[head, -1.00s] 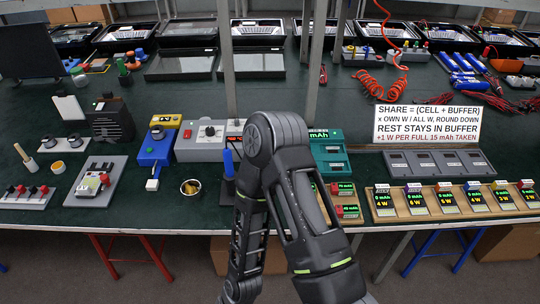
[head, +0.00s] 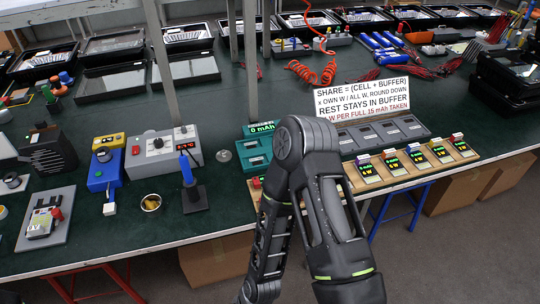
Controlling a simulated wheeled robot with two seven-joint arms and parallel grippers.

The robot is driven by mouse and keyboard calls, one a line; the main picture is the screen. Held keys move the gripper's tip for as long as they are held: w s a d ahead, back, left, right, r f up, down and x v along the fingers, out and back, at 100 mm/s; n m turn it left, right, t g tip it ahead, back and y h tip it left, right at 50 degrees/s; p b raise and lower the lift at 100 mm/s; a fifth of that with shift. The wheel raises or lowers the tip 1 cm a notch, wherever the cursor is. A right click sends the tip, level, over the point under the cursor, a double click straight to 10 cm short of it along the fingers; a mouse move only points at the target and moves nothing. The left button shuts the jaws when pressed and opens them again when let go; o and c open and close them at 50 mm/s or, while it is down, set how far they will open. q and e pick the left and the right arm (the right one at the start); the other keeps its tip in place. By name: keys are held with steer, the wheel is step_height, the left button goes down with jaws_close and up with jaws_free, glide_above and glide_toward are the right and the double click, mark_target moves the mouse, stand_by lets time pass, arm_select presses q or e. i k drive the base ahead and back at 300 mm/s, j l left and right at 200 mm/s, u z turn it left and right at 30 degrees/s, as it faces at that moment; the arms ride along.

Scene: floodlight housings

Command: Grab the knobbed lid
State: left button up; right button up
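A small round grey metallic piece (head: 223,155), which looks like the knobbed lid, lies flat on the dark green bench between the grey box with a red display and the teal unit. It is small in the picture and its knob is hard to make out. One of my dark arms rises from the bottom edge to a bent joint right of the piece, in front of the teal unit. Neither of my grippers shows in the head view. The arm is apart from the round piece in the picture.
A blue-handled tool (head: 188,170) stands upright on a black base near the piece. A small round cup (head: 151,202) is at the front left. The teal unit (head: 257,150) and a white sign (head: 362,104) are to the right. A grey post rises behind the piece.

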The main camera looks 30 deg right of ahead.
mark_target(224, 156)
steer(key=j+z, duration=0.15)
steer(key=z, duration=0.25)
steer(key=j+z, duration=0.15)
steer(key=z, duration=0.3)
